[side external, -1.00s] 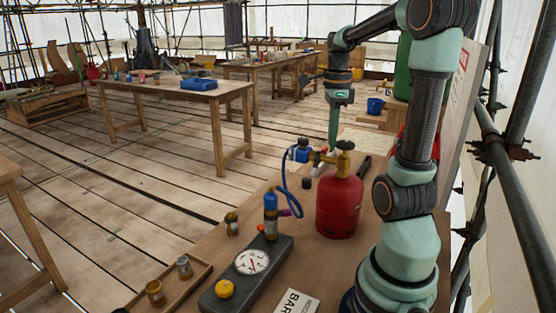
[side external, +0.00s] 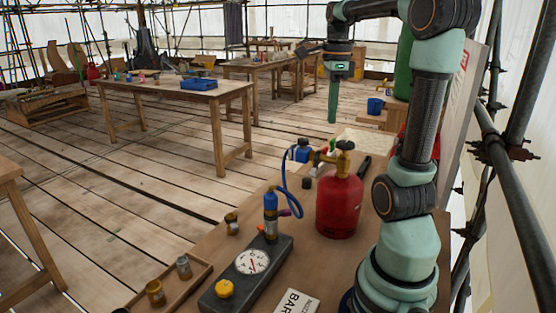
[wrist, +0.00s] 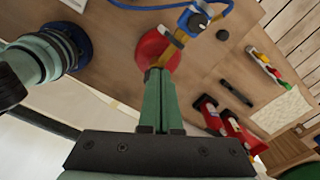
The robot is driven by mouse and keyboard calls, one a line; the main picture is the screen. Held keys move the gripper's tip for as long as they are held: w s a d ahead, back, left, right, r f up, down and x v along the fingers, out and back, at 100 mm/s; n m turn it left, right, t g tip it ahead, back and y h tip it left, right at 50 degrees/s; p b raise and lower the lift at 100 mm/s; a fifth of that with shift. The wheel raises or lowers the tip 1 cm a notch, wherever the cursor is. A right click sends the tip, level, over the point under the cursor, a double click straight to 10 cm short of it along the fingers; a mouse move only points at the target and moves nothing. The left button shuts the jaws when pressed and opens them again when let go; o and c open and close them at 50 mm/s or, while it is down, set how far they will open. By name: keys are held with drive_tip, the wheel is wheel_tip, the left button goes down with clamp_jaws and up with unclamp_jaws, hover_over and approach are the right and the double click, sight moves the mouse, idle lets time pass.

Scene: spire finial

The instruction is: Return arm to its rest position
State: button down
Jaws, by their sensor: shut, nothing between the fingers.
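My gripper (side external: 332,104) hangs in the air, pointing down, above and behind the red gas cylinder in the side view. Its green fingers are together with nothing between them. It also shows in the wrist view (wrist: 157,75), where the fingers overlap the red cylinder in the picture. The red cylinder (side external: 340,204) stands upright on the wooden bench, with a brass valve and regulator on top. A blue hose (side external: 284,187) runs from it to a blue torch-like piece (side external: 270,212) at the grey gauge unit (side external: 245,272).
A wooden tray (side external: 195,287) with small pots lies at the front left of the bench. Scaffold poles (side external: 500,160) stand at the right. The air around my gripper looks clear.

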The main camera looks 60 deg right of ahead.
drive_tip(key=w+a+f+n+t, duration=0.2)
drive_tip(key=a+n, duration=0.6)
drive_tip(key=n, duration=0.2)
drive_tip(key=w+a+f+n+t, duration=0.1)
drive_tip(key=w+a+f+n, duration=0.1)
drive_tip(key=a+n, duration=0.7)
drive_tip(key=w+a+f+n+t, duration=0.2)
drive_tip(key=a+n, duration=0.6)
drive_tip(key=n, duration=0.3)
drive_tip(key=shift+w+a+t, duration=0.2)
drive_tip(key=shift+w+t, duration=0.05)
drive_tip(key=shift+t, duration=0.05)
